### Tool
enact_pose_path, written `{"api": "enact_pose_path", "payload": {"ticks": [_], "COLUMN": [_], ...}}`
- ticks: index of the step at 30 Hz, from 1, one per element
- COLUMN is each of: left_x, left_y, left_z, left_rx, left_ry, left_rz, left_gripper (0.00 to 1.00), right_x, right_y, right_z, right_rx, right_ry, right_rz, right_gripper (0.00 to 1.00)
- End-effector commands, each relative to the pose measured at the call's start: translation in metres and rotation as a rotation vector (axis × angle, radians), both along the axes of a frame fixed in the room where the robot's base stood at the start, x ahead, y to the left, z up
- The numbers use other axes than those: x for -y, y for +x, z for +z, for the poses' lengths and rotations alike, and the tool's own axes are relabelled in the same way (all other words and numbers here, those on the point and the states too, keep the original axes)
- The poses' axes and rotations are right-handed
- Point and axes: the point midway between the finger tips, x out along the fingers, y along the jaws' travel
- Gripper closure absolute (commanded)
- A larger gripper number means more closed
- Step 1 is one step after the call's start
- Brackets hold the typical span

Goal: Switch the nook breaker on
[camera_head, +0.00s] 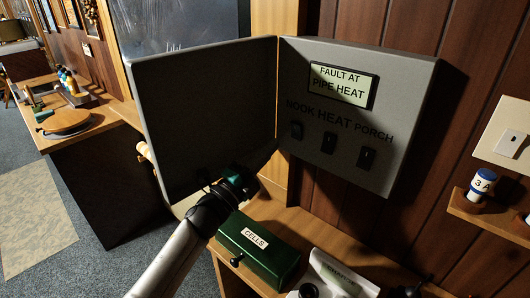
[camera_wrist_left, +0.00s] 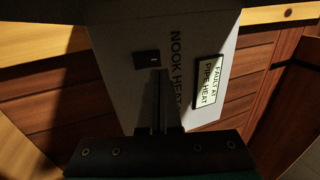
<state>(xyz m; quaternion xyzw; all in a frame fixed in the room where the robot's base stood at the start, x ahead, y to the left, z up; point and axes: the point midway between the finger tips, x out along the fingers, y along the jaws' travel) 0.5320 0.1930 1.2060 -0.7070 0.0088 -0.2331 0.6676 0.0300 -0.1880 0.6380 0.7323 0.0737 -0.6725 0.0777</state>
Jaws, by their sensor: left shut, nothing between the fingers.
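The grey breaker box (camera_head: 410,90) hangs on the wood wall with its door (camera_head: 200,100) swung open to the left. Its screen (camera_head: 342,85) reads "FAULT AT PIPE HEAT". Three dark switches sit under the labels NOOK, HEAT and PORCH. The nook breaker (camera_head: 297,130) is the leftmost; it also shows in the left wrist view (camera_wrist_left: 147,57). I cannot tell its position. My left gripper (camera_head: 274,152) is shut and empty, just below and left of the nook breaker. In the left wrist view its fingertips (camera_wrist_left: 160,72) appear close beside the switch; contact is unclear.
A switch plate (camera_head: 507,140) and a small ledge with a labelled bottle (camera_head: 482,185) are at right. A desk (camera_head: 100,115) stands at left.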

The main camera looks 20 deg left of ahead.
Motion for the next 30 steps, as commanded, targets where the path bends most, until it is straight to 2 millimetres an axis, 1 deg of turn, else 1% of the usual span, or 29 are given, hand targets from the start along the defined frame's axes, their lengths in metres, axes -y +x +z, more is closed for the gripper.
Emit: {"api": "enact_pose_path", "payload": {"ticks": [1,6,12,18,30], "left_x": [0.003,0.011,0.018,0.021,0.022], "left_y": [0.008,0.032,0.05,0.058,0.058], "left_z": [0.005,0.013,0.018,0.02,0.021], "left_rx": [0.002,0.001,0.0,-0.001,-0.006], "left_ry": [-0.002,-0.002,0.0,0.001,0.002], "left_rz": [0.0,0.001,0.001,0.0,0.0], "left_gripper": [1.0,1.0,1.0,1.0,1.0], "right_x": [0.0,0.0,0.0,0.0,0.0], "right_y": [0.001,0.003,0.004,0.005,0.005], "right_z": [0.003,0.006,0.008,0.009,0.011], "right_rx": [0.001,0.004,0.007,0.008,0.009], "right_ry": [0.0,0.0,0.001,0.001,0.001], "right_rz": [0.0,0.0,0.0,0.001,0.001], "right_gripper": [0.5,0.5,0.5,0.5,0.5]}}
